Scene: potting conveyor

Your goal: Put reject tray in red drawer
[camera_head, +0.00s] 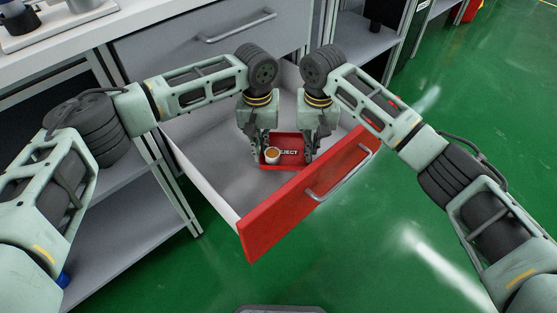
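The red drawer (262,226) is pulled open, with its red front, silver handle and pale inside showing. The red reject tray (292,163), with white lettering, is low inside the drawer near its front; I cannot tell whether it touches the drawer floor. A small round cup-like item (272,155) with an orange-brown top is at the tray's left part. My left gripper (258,158) is at the tray's left end and my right gripper (309,158) at its right end. Both point down. Their fingertips are small and partly hidden, so their grip is unclear.
A closed grey drawer front (215,45) with a long handle is behind the open drawer. A white worktop (130,18) is at the upper left, with grey shelves (130,233) below. Green floor (420,215) is open to the right and in front.

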